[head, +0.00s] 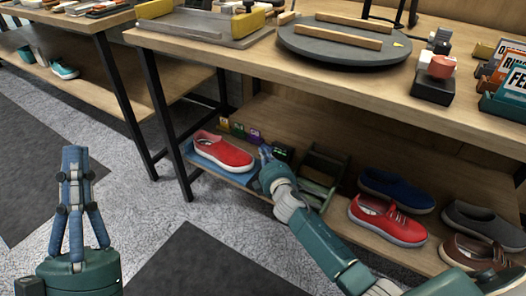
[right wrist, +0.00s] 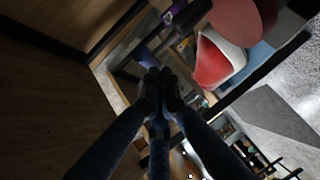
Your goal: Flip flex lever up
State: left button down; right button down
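My right gripper (head: 266,158) reaches down to the lower shelf, just right of a red slip-on shoe (head: 222,151) on a blue base (head: 228,175). In the right wrist view the fingers of the right gripper (right wrist: 155,82) converge until their tips meet. A dark blue piece (right wrist: 143,57) shows just beyond the tips; I cannot tell whether it is the flex lever or whether the tips touch it. The red shoe also shows in the right wrist view (right wrist: 211,65). My left gripper (head: 75,155) points up above the floor at left, fingers together and empty.
Small coloured boxes (head: 240,133) stand behind the red shoe, and a dark open holder (head: 320,175) stands right of my gripper. Another red shoe (head: 388,220) and a blue shoe (head: 396,190) are further right. The wooden tabletop (head: 230,66) overhangs the shelf.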

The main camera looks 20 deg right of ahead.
pick_arm(q)
jog(key=w+a+f+g+y+p, duration=0.1)
jog(key=w+f+g+y+p, duration=0.1)
jog(key=f+g, duration=0.6)
jog(key=w+f+g+y+p, duration=0.2)
jog(key=w+f+g, duration=0.1)
jog(key=f, duration=1)
pick_arm(e)
jog(key=shift+w+d+r+m+g+y+p, duration=0.2)
jog(key=shift+w+d+r+m+g+p, duration=0.1)
jog(key=shift+w+d+g+p, duration=0.25)
jog(key=shift+w+d+r+m+g+y+p, duration=0.2)
jog(key=shift+w+d+m+g+p, duration=0.1)
jog(key=shift+d, duration=0.3)
jog(key=shift+w+d+f+p, duration=0.15)
jog(key=shift+w+d+p, duration=0.4)
jog(key=shift+p, duration=0.2)
pick_arm(q)
jog(key=s+a+f+g+y, duration=0.1)
jog(key=s+a+f+g, duration=0.2)
jog(key=s+f+g, duration=0.2)
jog(key=s+a+f+n+g+y, duration=0.1)
jog(key=s+a+f+g, duration=0.2)
jog(key=s+f, duration=0.6)
jog(key=shift+s+a+g, duration=0.15)
jog(key=shift+s+g, duration=0.75)
jog(key=shift+s, duration=0.15)
pick_arm(e)
jog(key=shift+d, duration=0.1)
